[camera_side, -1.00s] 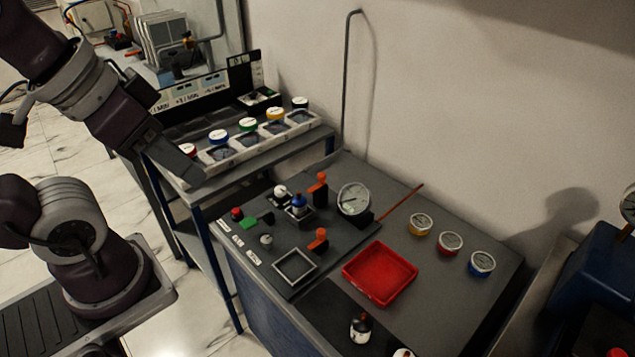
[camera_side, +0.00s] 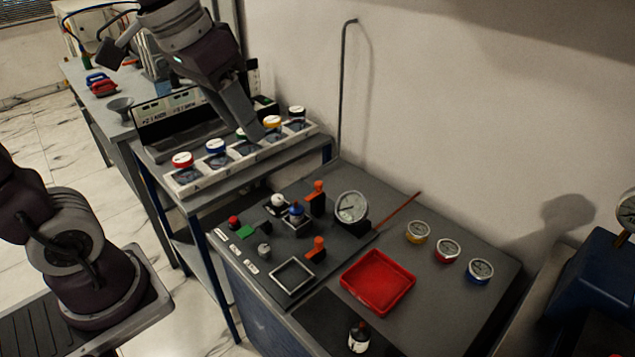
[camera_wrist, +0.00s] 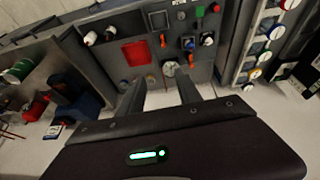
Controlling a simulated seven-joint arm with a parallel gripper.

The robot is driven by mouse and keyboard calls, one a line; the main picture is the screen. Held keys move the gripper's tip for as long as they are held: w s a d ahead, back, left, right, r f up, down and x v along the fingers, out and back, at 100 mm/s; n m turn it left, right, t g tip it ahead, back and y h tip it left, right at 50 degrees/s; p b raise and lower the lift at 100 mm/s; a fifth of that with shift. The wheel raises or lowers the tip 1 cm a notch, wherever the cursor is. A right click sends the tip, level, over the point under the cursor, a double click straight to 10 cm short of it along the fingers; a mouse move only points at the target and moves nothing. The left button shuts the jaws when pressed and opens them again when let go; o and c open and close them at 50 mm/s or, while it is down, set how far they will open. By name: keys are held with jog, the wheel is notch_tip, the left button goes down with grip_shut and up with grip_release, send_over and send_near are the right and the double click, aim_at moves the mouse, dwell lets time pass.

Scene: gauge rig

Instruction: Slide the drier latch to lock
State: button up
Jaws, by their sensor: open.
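No part is clearly readable as the drier latch. The dark panel (camera_side: 331,257) carries a green block (camera_side: 246,232) with a small black piece beside it, a blue-topped fitting (camera_side: 296,212), a white knob (camera_side: 278,200) and two orange levers, one at the back (camera_side: 317,190) and one in front (camera_side: 317,248). In the wrist view the green block (camera_wrist: 199,12) and blue fitting (camera_wrist: 188,43) show small, beyond the fingers. My gripper (camera_side: 262,135) is over the gauge rack, well above and behind the panel, touching none of its parts. Its fingers (camera_wrist: 162,92) are apart and empty.
A rack (camera_side: 240,160) of several coloured-cap gauges stands left of the bench, close under my gripper. A round dial gauge (camera_side: 351,207) rises at the panel's back. A red tray (camera_side: 377,282) and three loose gauges (camera_side: 448,250) lie to the right. A bent pipe (camera_side: 344,95) stands by the wall.

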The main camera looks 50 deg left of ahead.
jog(key=w+a+f+g, duration=0.1)
jog(key=w+a+f, duration=0.1)
jog(key=w, duration=0.4)
jog(key=w+a+f+g, duration=0.1)
jog(key=w+a+f, duration=0.1)
jog(key=w, duration=0.5)
jog(key=g, duration=0.2)
send_over(319, 182)
notch_tip(319, 182, down, 18)
notch_tip(319, 182, down, 9)
jog(key=shift+s+r, duration=0.1)
jog(key=shift+f, duration=0.4)
jog(key=shift+c, duration=0.4)
grip_shut()
jog(key=shift+r, duration=0.1)
